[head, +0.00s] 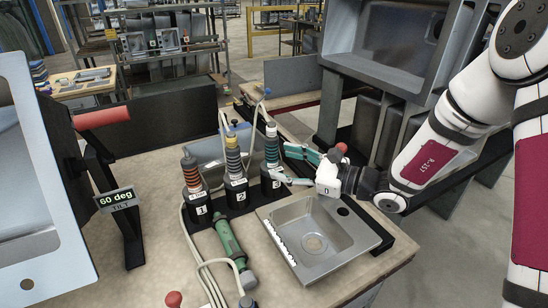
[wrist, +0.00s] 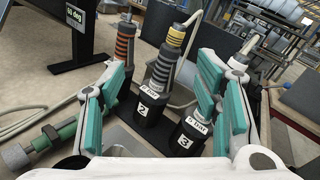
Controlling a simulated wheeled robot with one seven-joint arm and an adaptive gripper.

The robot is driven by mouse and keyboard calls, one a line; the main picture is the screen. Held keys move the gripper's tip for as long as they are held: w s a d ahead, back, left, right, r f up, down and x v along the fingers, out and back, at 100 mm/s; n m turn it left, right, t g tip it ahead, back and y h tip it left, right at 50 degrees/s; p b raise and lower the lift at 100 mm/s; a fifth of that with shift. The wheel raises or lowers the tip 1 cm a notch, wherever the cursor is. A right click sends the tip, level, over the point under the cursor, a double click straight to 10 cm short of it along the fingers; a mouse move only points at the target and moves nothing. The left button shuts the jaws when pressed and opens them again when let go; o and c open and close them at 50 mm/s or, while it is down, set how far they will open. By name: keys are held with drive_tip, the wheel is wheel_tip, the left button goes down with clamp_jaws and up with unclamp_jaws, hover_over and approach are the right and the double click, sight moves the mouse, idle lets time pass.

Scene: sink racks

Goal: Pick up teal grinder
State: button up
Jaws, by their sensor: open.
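The teal-banded grinder (head: 271,148) stands upright in the black holder marked 3 (head: 274,186) in the head view. My gripper (head: 283,164) is open just to its right, with its teal-padded fingers pointing left towards it; I cannot tell if they touch. In the wrist view my gripper (wrist: 165,85) has its fingers spread wide. Holder 3 (wrist: 190,138) shows near the right finger, which largely hides the tool in it.
An orange-banded tool (head: 191,172) stands in holder 1 and a yellow-banded tool (head: 234,158) in holder 2. A green tool (head: 230,240) lies on the bench. A metal sink (head: 335,258) sits right of it. A tilted panel (head: 40,190) stands at left.

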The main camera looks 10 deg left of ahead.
sight(276, 154)
drive_tip(key=w+d+f+m+t+h, duration=0.1)
drive_tip(key=w+f+m+t, duration=0.1)
drive_tip(key=f, duration=0.1)
drive_tip(key=w+d+f+m+t+h, duration=0.1)
drive_tip(key=w+f+m, duration=0.2)
drive_tip(key=w+d+f+m+t+h, duration=0.1)
drive_tip(key=w+d+f+m+t, duration=0.1)
drive_tip(key=f, duration=0.1)
drive_tip(key=shift+w+f+m+t, duration=0.1)
drive_tip(key=shift+w+m+t, duration=0.15)
drive_tip(key=shift+m+t, duration=0.05)
drive_tip(key=b+x, duration=0.1)
drive_tip(key=x, duration=0.6)
drive_tip(key=shift+w+a, duration=0.25)
drive_tip(key=shift+w, duration=0.05)
drive_tip(key=shift+r+x, duration=0.2)
drive_tip(key=shift+x, duration=1.3)
drive_tip(key=shift+r+x, duration=0.15)
drive_tip(key=shift+x, duration=1.3)
drive_tip(key=c, duration=1.3)
drive_tip(key=shift+w+r, duration=0.1)
clamp_jaws()
drive_tip(key=shift+r, duration=0.1)
